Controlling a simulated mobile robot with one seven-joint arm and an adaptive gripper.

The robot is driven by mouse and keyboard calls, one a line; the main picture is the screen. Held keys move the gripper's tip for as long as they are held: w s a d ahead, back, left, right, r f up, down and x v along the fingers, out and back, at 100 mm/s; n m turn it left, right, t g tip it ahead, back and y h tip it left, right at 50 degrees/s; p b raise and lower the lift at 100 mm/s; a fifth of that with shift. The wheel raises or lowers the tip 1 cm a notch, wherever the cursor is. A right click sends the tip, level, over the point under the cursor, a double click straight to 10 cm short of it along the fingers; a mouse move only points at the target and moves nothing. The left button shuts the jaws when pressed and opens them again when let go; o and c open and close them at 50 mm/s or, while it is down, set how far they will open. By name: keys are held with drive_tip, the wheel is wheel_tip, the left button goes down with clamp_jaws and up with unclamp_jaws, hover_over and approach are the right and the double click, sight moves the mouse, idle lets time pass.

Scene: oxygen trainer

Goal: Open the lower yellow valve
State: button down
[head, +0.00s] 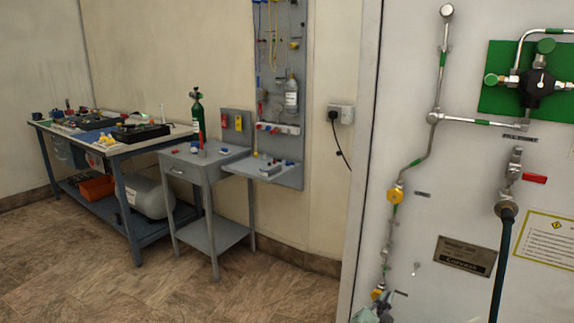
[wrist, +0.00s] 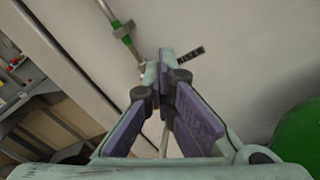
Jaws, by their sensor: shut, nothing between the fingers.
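The lower yellow valve (head: 377,294) sits low on the thin pipe at the left side of the white panel in the head view. A second yellow valve (head: 395,194) sits higher on the same pipe line. My gripper (wrist: 164,66) shows in the wrist view, its purple-padded fingers together at the tips with nothing between them. Its tips are in front of the pale panel, near a small dark label (wrist: 190,58) and a pipe with a green band (wrist: 123,29). No yellow valve can be made out in the wrist view, and the lower valve's handle position is unclear.
The panel also bears a green plate (head: 497,105) with a regulator, a red-handled valve (head: 533,178) and a dark hose (head: 503,250). A green rounded thing (wrist: 302,140) fills the wrist view's right edge. A workbench (head: 120,147) and small table (head: 190,158) stand left; floor between is clear.

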drive_tip(key=shift+w+a+r+p, duration=0.65)
drive_tip(key=shift+w+a+p, duration=0.15)
drive_tip(key=shift+p, duration=0.5)
drive_tip(key=shift+s+d+r+p, duration=0.15)
drive_tip(key=shift+r+p, duration=0.2)
drive_tip(key=shift+p, duration=0.45)
drive_tip(key=shift+s+a+f+y, duration=0.3)
drive_tip(key=shift+s+a+f, duration=0.1)
drive_tip(key=shift+s, duration=0.1)
drive_tip(key=shift+s+d+v, duration=0.1)
drive_tip(key=shift+d+v, duration=0.1)
drive_tip(key=shift+v, duration=0.9)
drive_tip(key=shift+s+d+v, duration=0.15)
drive_tip(key=shift+v, duration=0.95)
drive_tip(key=shift+f, duration=0.1)
